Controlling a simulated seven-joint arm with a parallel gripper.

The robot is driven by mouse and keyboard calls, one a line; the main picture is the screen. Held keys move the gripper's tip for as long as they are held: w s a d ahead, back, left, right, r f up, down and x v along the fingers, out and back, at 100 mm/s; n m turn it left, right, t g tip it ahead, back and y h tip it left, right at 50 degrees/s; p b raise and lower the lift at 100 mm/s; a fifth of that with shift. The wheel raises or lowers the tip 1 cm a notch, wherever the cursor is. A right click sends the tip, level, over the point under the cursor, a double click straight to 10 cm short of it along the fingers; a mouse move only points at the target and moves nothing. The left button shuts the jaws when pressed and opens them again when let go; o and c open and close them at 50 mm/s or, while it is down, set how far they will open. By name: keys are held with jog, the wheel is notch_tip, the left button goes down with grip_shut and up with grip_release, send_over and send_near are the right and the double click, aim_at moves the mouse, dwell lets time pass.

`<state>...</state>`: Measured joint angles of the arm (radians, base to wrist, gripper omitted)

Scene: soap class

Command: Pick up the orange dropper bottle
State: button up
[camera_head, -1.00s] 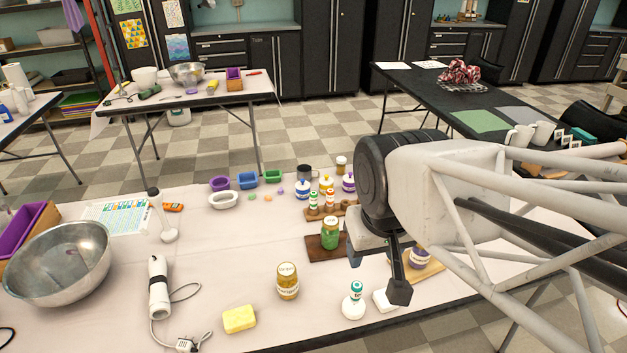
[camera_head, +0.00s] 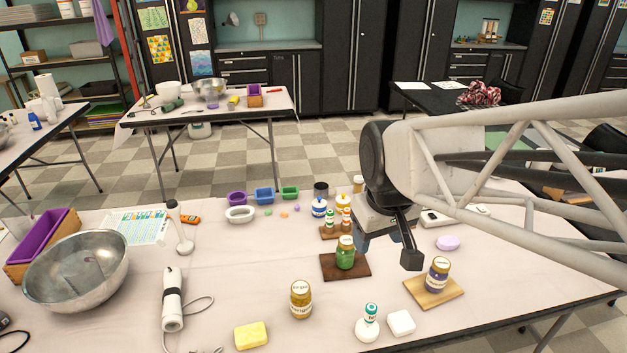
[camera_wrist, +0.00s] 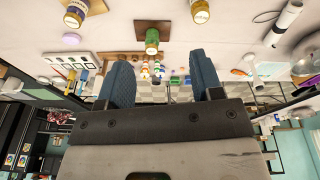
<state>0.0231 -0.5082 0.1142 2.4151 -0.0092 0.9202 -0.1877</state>
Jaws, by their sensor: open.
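Two small dropper bottles with coloured labels stand on a wooden rack (camera_head: 330,233) behind the green jar. My gripper (camera_head: 388,252) hangs above the table, to the right of the rack, open and empty. In the wrist view, which looks upside down, both blue-padded fingers (camera_wrist: 162,80) are wide apart. The small bottles show small and far off between them, touching neither finger.
The green jar (camera_head: 346,254) on a dark board stands in front of the rack. A purple jar (camera_head: 437,275) on a light board is right of my gripper. An amber jar (camera_head: 301,300) is front left.

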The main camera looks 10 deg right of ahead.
jog(key=w+d+f+n, duration=0.2)
jog(key=w+n, duration=0.1)
jog(key=w, duration=1)
jog(key=n+g, duration=0.2)
jog(key=n, duration=0.8)
send_over(348, 210)
jog(key=f, duration=2.3)
jog(key=shift+s+f, duration=0.15)
jog(key=shift+s, duration=0.05)
jog(key=shift+w+d+f+n, duration=0.1)
jog(key=shift+w+f+n, duration=0.2)
jog(key=shift+f+n, duration=0.1)
jog(key=shift+f, duration=1.3)
